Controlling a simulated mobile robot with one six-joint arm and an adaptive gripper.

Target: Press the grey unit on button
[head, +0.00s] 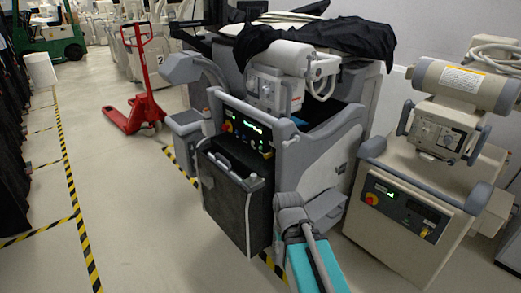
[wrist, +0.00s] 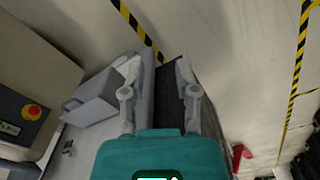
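The grey unit (head: 315,160) stands in the middle of the head view. Its dark control panel (head: 247,129) has a lit green display (head: 252,134), a red stop knob on yellow (head: 228,126) and small controls; which one is the on button is too small to tell. My teal arm comes up from the bottom of the head view, in front of the unit's lower right; the fingers are not clear there. In the wrist view my gripper (wrist: 157,70) is open and empty. The unit's black front shows between and behind the fingers. Its panel is not clear in that view.
A beige unit (head: 400,245) stands at the right with its own panel and red knob (head: 371,199); that knob also shows in the wrist view (wrist: 32,112). A red pallet jack (head: 140,105) stands behind left. The left floor between yellow-black lines is clear.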

